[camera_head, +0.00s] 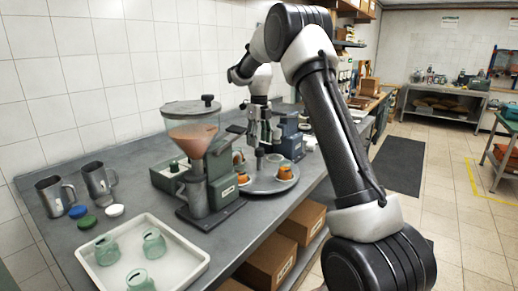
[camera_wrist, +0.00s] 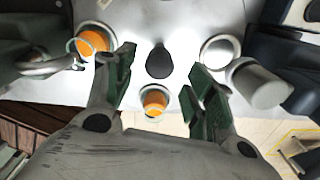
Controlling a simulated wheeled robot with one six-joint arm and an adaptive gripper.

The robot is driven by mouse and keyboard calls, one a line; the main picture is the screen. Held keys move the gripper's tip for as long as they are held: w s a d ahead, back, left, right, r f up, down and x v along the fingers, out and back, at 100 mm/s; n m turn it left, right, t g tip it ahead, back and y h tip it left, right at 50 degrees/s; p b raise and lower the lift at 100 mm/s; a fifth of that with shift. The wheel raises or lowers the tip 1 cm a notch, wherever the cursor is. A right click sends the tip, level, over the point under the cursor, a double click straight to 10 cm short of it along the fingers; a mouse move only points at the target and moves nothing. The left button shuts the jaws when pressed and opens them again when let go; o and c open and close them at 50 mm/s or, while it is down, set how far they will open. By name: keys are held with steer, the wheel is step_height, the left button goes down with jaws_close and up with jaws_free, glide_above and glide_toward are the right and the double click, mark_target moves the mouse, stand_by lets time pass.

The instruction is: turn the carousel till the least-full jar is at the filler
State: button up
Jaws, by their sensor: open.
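The round grey carousel (camera_head: 262,188) stands on the bench beside the filler, which has a green body (camera_head: 222,178) and a clear hopper (camera_head: 192,128) of brownish material. Jars with orange contents, one at the front right (camera_head: 285,172) and one by the filler (camera_head: 242,179), sit on it. The wrist view shows two orange-filled jars, at left (camera_wrist: 92,42) and near the bottom (camera_wrist: 154,101), and a pale, empty-looking round jar (camera_wrist: 220,50). My gripper (camera_wrist: 164,75) is open above the carousel, fingers on either side of a dark central knob (camera_wrist: 158,62). Exact fill levels are unclear.
A white tray (camera_head: 185,275) with three greenish jars (camera_head: 107,250) lies at the front. Metal mugs (camera_head: 55,195) and coloured lids (camera_head: 87,222) are at left. A blue-grey device (camera_head: 290,140) stands behind the carousel. Boxes (camera_head: 268,262) sit below the bench.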

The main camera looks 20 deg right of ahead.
step_height(320, 180, up, 8)
steer(key=shift+f, duration=0.25)
stand_by(0.4)
